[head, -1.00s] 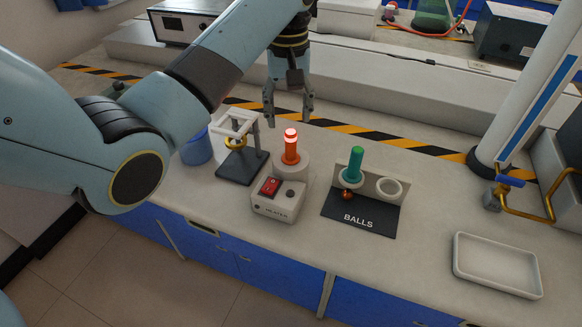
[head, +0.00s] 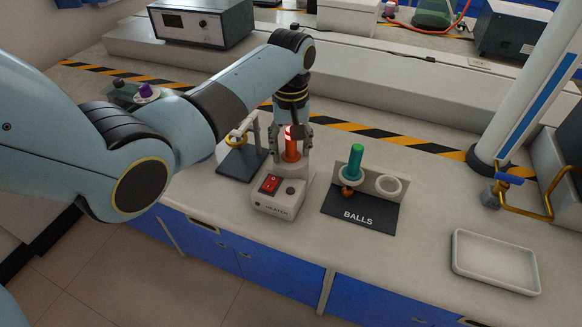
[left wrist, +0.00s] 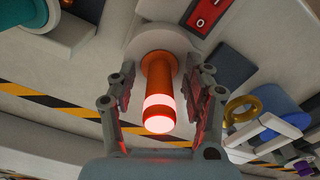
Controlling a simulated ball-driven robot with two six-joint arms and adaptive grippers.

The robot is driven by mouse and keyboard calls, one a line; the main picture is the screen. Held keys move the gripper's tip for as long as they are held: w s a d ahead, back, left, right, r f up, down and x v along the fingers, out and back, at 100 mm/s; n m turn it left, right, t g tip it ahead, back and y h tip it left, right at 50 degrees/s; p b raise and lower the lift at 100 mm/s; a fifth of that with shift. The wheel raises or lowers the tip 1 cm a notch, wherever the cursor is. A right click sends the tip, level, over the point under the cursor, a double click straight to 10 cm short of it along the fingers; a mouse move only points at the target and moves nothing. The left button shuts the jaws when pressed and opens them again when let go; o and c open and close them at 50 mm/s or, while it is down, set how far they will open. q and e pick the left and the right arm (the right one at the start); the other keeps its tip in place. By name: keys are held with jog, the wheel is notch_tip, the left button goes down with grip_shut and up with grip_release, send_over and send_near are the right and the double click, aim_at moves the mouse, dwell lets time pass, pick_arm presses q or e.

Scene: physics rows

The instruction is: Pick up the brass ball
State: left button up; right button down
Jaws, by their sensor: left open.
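An orange handle (head: 291,150) with a glowing red top stands upright on the heater (head: 277,204); whatever is at its lower end is hidden. A small copper-coloured ball (head: 347,192) shows below the upright green handle (head: 356,160) in the stand marked BALLS (head: 362,215). I cannot tell which of these belongs to the brass ball. My left gripper (head: 292,165) is open, pointing down, with its fingers on either side of the orange handle. The left wrist view shows the orange handle (left wrist: 159,90) between the open fingers (left wrist: 163,82), with gaps on both sides.
A brass ring (head: 237,141) is on a small stand (head: 241,165) left of the heater. An empty white ring holder (head: 389,187) is beside the green handle. A white tray (head: 496,265) lies at the right. The bench between stand and tray is clear.

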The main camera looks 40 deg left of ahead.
pick_arm(q)
grip_shut()
notch_tip(320, 180, up, 10)
jog(key=shift+f, duration=0.15)
jog(key=shift+r+p, duration=0.65)
jog(key=shift+r, duration=0.05)
jog(key=shift+r+p, duration=0.55)
jog(key=shift+p, duration=0.3)
jog(key=shift+f, duration=0.1)
